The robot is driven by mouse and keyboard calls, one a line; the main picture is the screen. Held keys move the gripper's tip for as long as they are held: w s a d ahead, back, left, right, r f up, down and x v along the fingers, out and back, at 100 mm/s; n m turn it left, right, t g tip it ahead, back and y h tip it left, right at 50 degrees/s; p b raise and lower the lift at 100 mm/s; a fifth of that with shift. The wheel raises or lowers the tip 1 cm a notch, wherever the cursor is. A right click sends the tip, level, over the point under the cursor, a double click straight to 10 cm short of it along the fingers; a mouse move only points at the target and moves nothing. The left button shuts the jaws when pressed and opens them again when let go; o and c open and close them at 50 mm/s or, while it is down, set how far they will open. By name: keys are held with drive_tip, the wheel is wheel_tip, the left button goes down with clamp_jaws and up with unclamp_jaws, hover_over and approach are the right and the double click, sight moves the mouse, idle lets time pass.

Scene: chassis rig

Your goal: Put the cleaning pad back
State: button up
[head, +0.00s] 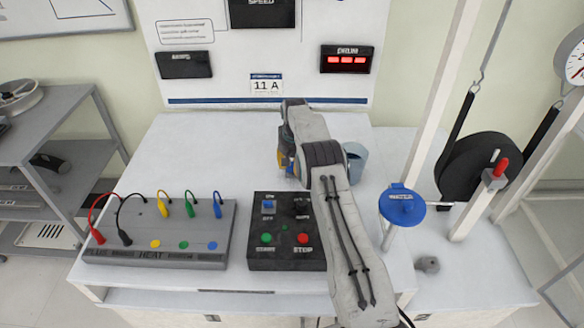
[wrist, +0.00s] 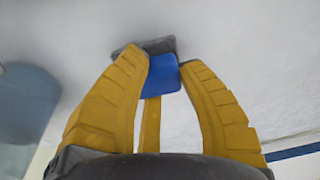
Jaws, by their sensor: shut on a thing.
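The cleaning pad (wrist: 161,79) shows in the wrist view as a blue block with a dark grey part at its far edge. My gripper (wrist: 165,62) has its yellow fingers shut on the pad, one on each side, with the third finger below it. In the head view my gripper (head: 284,160) is over the white bench, left of the blue cup. My arm hides most of the fingers and the pad there. I cannot tell whether the pad touches the bench.
A blue cup (head: 356,162) stands just right of my wrist. A black switch box (head: 286,232) and a grey box with coloured leads (head: 160,230) stand at the bench front. A blue water disc (head: 401,204) is on the right. The bench's back left is clear.

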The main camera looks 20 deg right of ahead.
drive_tip(key=shift+f, duration=0.75)
drive_tip(key=shift+f, duration=0.15)
drive_tip(key=o, duration=1.2)
